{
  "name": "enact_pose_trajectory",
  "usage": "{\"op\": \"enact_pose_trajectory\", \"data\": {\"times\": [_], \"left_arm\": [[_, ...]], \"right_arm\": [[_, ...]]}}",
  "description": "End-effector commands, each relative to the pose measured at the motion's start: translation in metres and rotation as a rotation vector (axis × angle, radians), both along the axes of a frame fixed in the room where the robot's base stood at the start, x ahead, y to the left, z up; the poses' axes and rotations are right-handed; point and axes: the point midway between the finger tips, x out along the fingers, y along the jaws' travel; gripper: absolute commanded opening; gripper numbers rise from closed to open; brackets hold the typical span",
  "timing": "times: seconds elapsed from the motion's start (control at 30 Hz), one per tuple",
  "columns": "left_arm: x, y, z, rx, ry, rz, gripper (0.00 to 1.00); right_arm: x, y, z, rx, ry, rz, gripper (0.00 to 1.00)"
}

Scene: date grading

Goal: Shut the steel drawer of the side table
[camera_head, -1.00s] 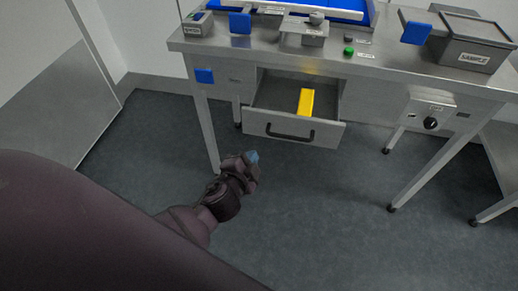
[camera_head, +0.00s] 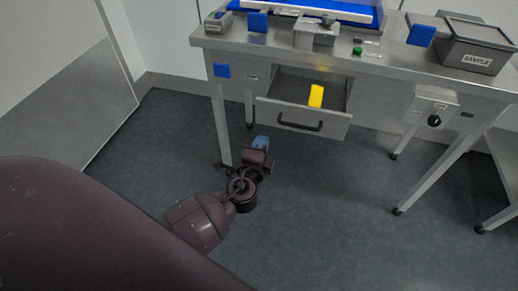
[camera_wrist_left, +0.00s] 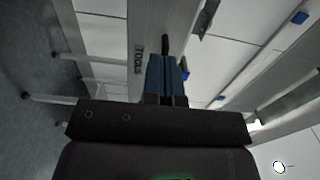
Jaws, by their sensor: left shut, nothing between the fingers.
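The steel drawer (camera_head: 275,109) of the side table (camera_head: 364,72) is open, sticking out below the tabletop. It has a dark bar handle (camera_head: 300,125) and a yellow object (camera_head: 316,96) inside. My left gripper (camera_head: 261,143) is low in front of the drawer's left part, its blue fingertips pointing towards it. The fingers are shut and empty. In the left wrist view the blue fingers (camera_wrist_left: 167,76) point at a steel front labelled TOOLS (camera_wrist_left: 138,56), with the dark handle (camera_wrist_left: 165,43) just beyond them. I cannot tell whether they touch. My right gripper is not in view.
A table leg (camera_head: 221,125) stands just left of my left gripper. On the tabletop are a SAMPLE box (camera_head: 474,55), a green button (camera_head: 357,51) and a blue-edged tray (camera_head: 350,15). A control box with a knob (camera_head: 434,120) hangs at the right. The floor in front is clear.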

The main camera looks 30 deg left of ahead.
Motion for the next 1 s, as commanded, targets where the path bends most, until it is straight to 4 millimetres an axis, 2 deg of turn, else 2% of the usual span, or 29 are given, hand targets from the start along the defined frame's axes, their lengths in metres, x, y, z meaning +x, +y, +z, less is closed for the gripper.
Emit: {"op": "enact_pose_trajectory", "data": {"times": [0.03, 0.3, 0.5, 0.7, 1.0], "left_arm": [[0.01, 0.003, 0.001, 0.002, -0.003, 0.0, 0.0], [0.055, 0.016, 0.0, 0.002, 0.0, 0.0, 0.0], [0.079, 0.023, -0.001, 0.0, 0.001, -0.001, 0.0], [0.089, 0.026, -0.001, 0.001, 0.001, 0.0, 0.0], [0.09, 0.027, 0.0, 0.0, 0.001, 0.0, 0.0]], "right_arm": [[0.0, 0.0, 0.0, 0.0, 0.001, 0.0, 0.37], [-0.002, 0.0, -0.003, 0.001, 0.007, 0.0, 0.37], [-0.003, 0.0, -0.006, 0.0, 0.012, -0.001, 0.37], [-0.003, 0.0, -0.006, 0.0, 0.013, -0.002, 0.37], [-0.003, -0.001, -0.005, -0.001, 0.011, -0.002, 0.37]]}}
